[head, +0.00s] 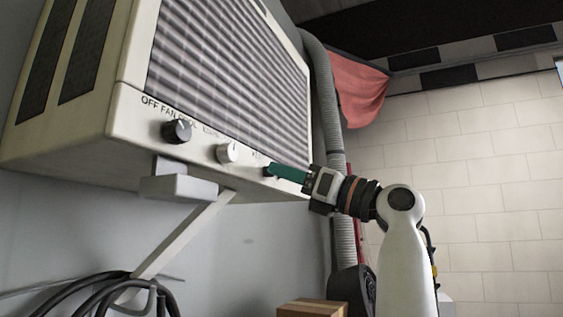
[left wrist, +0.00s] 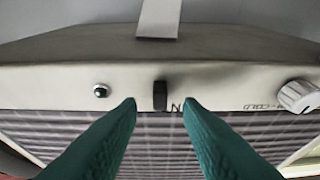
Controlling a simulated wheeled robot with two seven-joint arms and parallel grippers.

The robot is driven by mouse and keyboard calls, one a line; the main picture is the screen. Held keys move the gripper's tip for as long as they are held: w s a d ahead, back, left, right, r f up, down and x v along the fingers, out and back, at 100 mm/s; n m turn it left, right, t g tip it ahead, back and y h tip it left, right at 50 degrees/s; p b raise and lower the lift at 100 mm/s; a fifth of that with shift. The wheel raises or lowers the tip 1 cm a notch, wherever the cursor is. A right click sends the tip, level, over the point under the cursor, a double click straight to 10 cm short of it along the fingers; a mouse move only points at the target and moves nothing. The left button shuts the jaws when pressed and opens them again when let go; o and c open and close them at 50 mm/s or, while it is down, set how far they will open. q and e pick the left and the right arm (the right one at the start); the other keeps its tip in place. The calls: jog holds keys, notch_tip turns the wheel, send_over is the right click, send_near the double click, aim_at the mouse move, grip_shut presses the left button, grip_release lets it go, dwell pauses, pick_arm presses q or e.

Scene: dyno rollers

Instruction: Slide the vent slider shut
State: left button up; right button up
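The vent slider (left wrist: 160,95) is a small black tab on the cream front panel of the wall air unit (head: 130,120). In the left wrist view it stands between my left gripper's two green fingertips (left wrist: 160,103), slightly beyond them, with a gap on each side. The left gripper is open and empty. In the head view the green fingers (head: 272,169) reach the right end of the panel's lower strip, and a dark bit of the slider shows at their tips. My right gripper is not in view.
A dark knob (head: 176,131) and a white knob (head: 227,153) sit left of the slider. A small round button (left wrist: 101,90) is beside it. A ribbed hose (head: 325,100) hangs behind the unit. A cardboard box (head: 311,308) is below.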

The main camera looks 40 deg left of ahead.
pick_arm(q)
jog(key=shift+x, duration=0.8)
jog(key=shift+c, duration=0.5)
grip_shut()
